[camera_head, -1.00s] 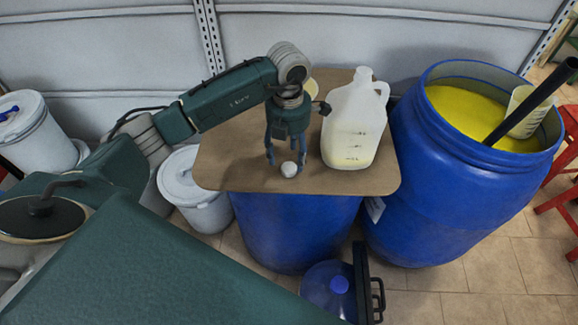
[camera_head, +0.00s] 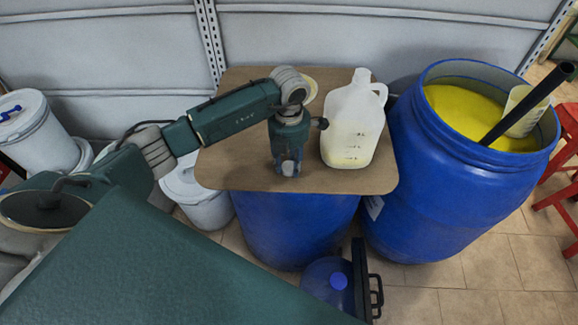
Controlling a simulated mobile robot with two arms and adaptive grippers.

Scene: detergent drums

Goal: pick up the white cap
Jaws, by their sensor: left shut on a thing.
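The small white cap (camera_head: 288,168) is between the fingers of my left gripper (camera_head: 287,170), close to the front edge of the brown board (camera_head: 235,178). The gripper points down and its fingers are shut on the cap, covering part of its sides. I cannot tell whether the cap still touches the board. My right gripper is not in view.
The board lies on a blue drum (camera_head: 295,228). An open blue drum (camera_head: 440,190) of yellow liquid stands at right. White buckets (camera_head: 200,200) stand left.

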